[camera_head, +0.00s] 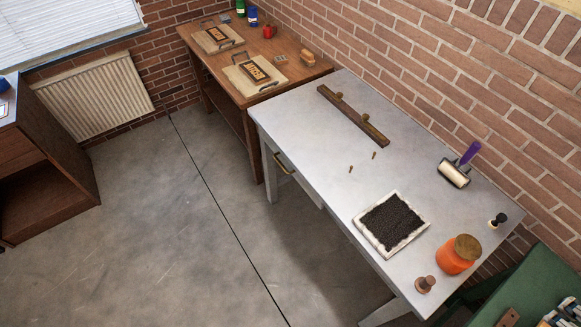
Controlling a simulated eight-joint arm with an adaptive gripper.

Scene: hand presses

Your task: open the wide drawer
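A drawer front (302,187) sits under the top of the grey table, on the side facing the open floor. It is seen steeply from above and looks shut. A brass-coloured bar handle (283,163) sticks out from it. This is the only drawer with a handle I can make out, and I cannot tell its full width. My gripper is not in view.
The grey table (310,130) carries a wooden rail (352,116), a black inking tray (391,223), a roller (454,173) and an orange jar (459,254). A wooden bench (215,75) stands behind. A brown cabinet (45,190) is at left. The floor (190,240) between is clear.

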